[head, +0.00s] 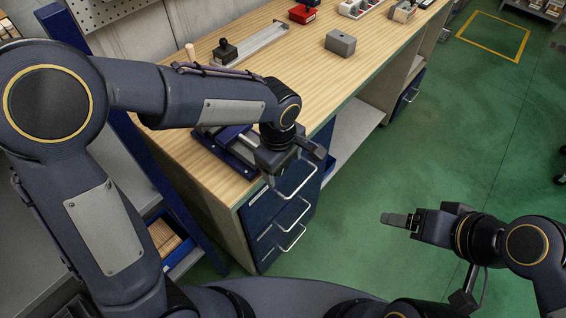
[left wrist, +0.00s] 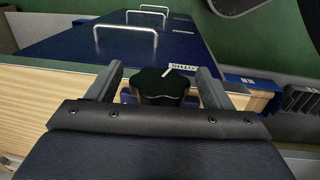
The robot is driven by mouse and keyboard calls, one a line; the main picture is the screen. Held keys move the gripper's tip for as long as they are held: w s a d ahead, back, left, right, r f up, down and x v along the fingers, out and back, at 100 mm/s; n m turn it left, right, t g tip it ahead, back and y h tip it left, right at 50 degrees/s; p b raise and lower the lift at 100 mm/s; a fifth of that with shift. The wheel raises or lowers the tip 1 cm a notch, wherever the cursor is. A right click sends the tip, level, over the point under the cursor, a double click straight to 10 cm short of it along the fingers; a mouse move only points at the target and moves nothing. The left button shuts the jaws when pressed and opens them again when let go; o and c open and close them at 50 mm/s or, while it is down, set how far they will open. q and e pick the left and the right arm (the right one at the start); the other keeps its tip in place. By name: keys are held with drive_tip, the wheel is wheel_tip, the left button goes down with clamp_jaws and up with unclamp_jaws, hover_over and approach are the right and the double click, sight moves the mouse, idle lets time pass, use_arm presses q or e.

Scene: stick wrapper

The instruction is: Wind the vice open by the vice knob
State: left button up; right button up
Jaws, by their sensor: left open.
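The blue vice (head: 213,145) is fixed at the near front edge of the wooden bench, partly covered by my left arm. Its vice knob (left wrist: 160,88) is black and lobed, with a white mark on its top edge, in the left wrist view. My left gripper (head: 299,155) is at the vice's front end in the head view, where the knob is hidden. In the left wrist view my left gripper's (left wrist: 159,68) open fingers stand on either side of the knob, with gaps showing. My right gripper (head: 400,220) is over the green floor, away from the bench; its finger gap is unclear.
A blue drawer cabinet (head: 264,227) with metal handles is below the vice. The bench top (head: 292,85) carries a grey block (head: 340,42), a metal rail fixture (head: 250,45) and a red item (head: 302,14). Green floor (head: 450,130) to the right is clear.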

use_arm(q)
drive_tip(key=c, duration=1)
drive_tip(key=shift+o, duration=0.2)
drive_tip(key=shift+f+b, duration=0.15)
drive_tip(key=shift+b, duration=0.4)
drive_tip(key=t+h+b, duration=0.1)
drive_tip(key=b, duration=0.4)
drive_tip(key=t+h+b, duration=0.1)
drive_tip(key=t+b, duration=0.1)
drive_tip(key=b, duration=0.2)
drive_tip(key=t+h+b, duration=0.1)
drive_tip(key=t+b, duration=0.1)
drive_tip(key=b, duration=0.3)
drive_tip(key=shift+s+a+f+h+b, duration=0.1)
drive_tip(key=shift+s+f+h+b, duration=0.05)
drive_tip(key=shift+f+h+b, duration=0.2)
drive_tip(key=shift+r+t+h+b, duration=0.25)
drive_tip(key=shift+r+t+b, duration=0.05)
drive_tip(key=shift+b, duration=0.35)
drive_tip(key=shift+r, duration=0.1)
drive_tip(key=o, duration=1)
drive_tip(key=shift+c, duration=0.2)
